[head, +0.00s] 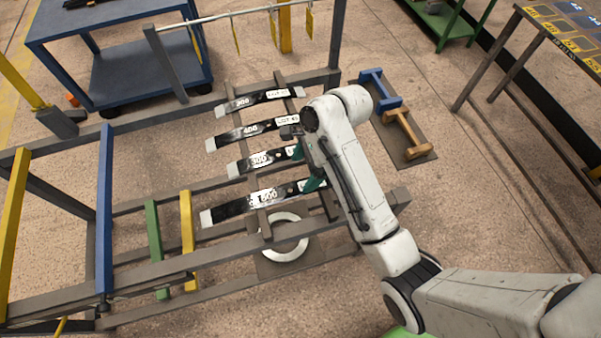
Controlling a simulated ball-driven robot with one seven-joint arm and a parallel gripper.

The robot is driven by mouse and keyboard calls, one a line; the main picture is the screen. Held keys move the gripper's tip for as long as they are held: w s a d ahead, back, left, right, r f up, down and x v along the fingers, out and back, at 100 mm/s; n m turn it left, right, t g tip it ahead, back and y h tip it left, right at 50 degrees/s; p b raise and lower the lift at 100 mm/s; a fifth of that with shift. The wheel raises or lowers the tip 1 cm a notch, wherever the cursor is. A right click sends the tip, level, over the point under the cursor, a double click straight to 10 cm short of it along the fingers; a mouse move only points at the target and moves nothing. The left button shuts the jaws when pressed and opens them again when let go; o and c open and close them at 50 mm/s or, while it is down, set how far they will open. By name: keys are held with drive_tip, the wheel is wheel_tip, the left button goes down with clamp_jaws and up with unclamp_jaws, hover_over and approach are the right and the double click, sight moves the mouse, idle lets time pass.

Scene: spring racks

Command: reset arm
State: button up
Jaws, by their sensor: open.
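My arm reaches in from the lower right and bends down over a grey rack (204,248). My gripper (306,168) has teal fingertips set apart, so it is open. It hangs over the right ends of the two nearer dark leaf springs, the one marked 300 (262,160) and the nearest one (240,204). I see nothing held between the fingers. Whether they touch the springs I cannot tell. Two more springs, marked 400 (240,134) and 200 (240,103), lie farther back. My wrist hides part of the rack's right side.
Blue (380,87) and brown (404,130) stands sit on a dark mat to the right. A blue cart (150,72) stands back left, a table with yellow labels (519,9) back right. Floor is open at right.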

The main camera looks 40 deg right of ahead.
idle(0.7)
drive_tip(key=s+d+f+n+h+b, duration=0.1)
drive_tip(key=s+d+f+n+h, duration=0.1)
drive_tip(key=s+n, duration=0.8)
drive_tip(key=s+d+f+n+h+b, duration=0.1)
drive_tip(key=s+d+n+h, duration=0.1)
drive_tip(key=s+n, duration=0.8)
drive_tip(key=shift+s+f+n+h, duration=0.3)
drive_tip(key=shift+s+f+n, duration=0.1)
drive_tip(key=shift+s, duration=0.5)
